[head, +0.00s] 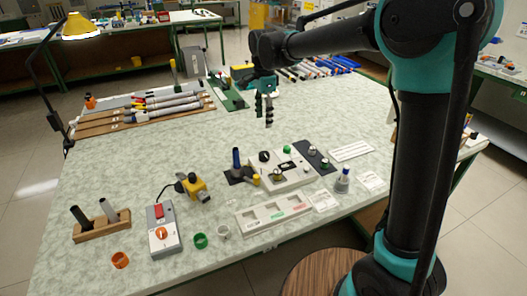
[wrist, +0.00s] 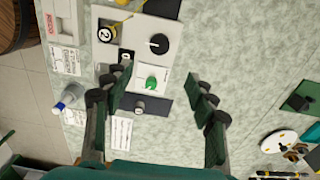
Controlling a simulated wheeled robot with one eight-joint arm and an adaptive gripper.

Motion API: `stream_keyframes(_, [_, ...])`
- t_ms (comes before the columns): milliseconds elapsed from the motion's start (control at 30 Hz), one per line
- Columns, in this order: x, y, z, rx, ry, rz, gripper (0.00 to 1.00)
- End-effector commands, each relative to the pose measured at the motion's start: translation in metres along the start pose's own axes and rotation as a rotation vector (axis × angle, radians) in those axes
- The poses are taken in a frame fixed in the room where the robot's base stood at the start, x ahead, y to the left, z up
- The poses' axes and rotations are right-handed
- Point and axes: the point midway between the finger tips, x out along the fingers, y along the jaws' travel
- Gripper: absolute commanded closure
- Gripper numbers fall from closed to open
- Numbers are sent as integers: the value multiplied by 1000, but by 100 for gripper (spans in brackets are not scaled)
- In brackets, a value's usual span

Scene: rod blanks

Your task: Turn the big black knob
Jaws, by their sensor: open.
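The big black knob (head: 265,156) is round with a white pointer mark and sits on a light grey panel (head: 290,178). In the wrist view the knob (wrist: 158,44) shows near the top middle, above a green knob (wrist: 151,83) on a white plate. My gripper (head: 264,112) hangs above the table behind the panel, apart from it. In the wrist view my gripper (wrist: 160,74) is open and empty, its fingers spread wide. The black knob lies beyond the fingertips, not between them. Nothing hides it.
A blue-handled item (head: 236,158) stands just left of the panel. A sectioned tray (head: 273,214) lies in front. A control box (head: 163,230) and a yellow device (head: 196,188) are further left. The table (head: 150,160) is clear behind them.

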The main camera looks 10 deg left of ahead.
Motion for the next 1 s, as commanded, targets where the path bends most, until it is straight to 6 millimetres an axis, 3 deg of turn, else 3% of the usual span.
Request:
stream_keyframes(600, [119, 0, -1, -1, 0, -1, 43])
stream_keyframes(800, [147, 0, -1, -1, 0, -1, 43])
stream_keyframes(1000, [158, 0, -1, -1, 0, -1, 43])
